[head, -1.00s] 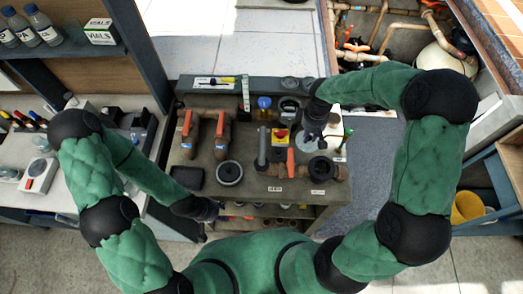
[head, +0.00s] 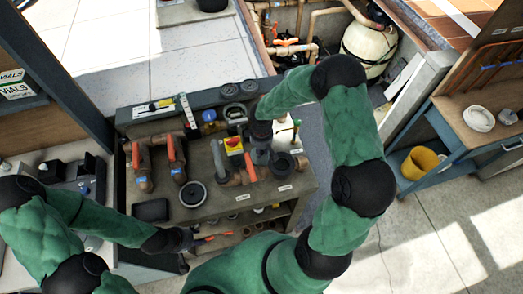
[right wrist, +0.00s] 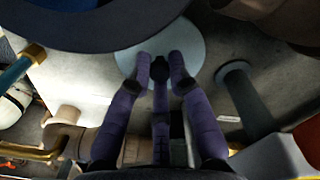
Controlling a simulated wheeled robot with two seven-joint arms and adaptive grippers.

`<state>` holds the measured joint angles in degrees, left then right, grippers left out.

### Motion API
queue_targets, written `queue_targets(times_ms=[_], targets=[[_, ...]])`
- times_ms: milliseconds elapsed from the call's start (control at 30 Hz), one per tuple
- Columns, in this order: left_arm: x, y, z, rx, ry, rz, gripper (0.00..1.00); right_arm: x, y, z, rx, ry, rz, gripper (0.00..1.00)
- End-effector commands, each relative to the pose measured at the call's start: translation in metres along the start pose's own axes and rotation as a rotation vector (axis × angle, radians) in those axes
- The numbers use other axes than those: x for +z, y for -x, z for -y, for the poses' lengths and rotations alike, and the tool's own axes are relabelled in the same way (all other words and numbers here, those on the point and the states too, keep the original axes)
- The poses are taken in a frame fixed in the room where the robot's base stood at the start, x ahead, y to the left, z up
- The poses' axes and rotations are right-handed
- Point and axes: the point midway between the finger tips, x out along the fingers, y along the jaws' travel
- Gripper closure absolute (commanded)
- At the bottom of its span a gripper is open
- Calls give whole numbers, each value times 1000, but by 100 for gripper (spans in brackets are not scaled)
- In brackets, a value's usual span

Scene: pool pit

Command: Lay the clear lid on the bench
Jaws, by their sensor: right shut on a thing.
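The clear lid (right wrist: 197,42) is a pale, see-through disc in the right wrist view. My right gripper (right wrist: 160,65) is shut on it, with its dark purple fingers over the near part of the disc. In the head view my right gripper (head: 261,138) is above the right part of the grey pipework bench (head: 205,151); I cannot make out the lid there. A wooden-topped blue bench (head: 459,112) stands at the far right. My left gripper (head: 183,239) is low at the front left of the grey bench, and its fingers are too dark to read.
The grey bench carries orange-handled pipes (head: 172,152), a round black-rimmed fitting (head: 192,194), a black tray (head: 151,210) and a red and yellow switch (head: 234,146). The wooden bench holds a white bowl (head: 479,118). A yellow bucket (head: 419,163) sits beneath it.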

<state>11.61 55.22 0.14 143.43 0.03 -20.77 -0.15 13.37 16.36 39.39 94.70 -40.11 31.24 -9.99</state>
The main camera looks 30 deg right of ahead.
Motion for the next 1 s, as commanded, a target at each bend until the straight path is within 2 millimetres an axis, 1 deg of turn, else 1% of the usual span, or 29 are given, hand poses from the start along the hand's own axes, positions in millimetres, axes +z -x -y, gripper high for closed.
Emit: queue_targets(times_ms=[233,367,400,467,500,867,933,1000], targets=[[0,0,0,0,0,0,60,-1,-1,-1,2,-1,-2,100],[0,-4,1,0,0,0,60,-1,-5,-1,2,-1,-2,100],[0,-4,1,0,0,0,60,-1,-5,-1,1,-1,-2,77],[0,-3,1,0,0,0,60,-1,-4,-1,1,-1,-2,60],[0,-3,1,0,0,0,60,-1,-4,-1,1,-1,-2,57],[0,-1,0,0,0,0,60,-1,-2,-1,2,-1,-2,57],[0,2,-1,0,0,0,60,-1,1,-1,2,-1,-2,57],[0,1,0,0,0,0,60,-1,10,-2,5,-1,-4,57]])
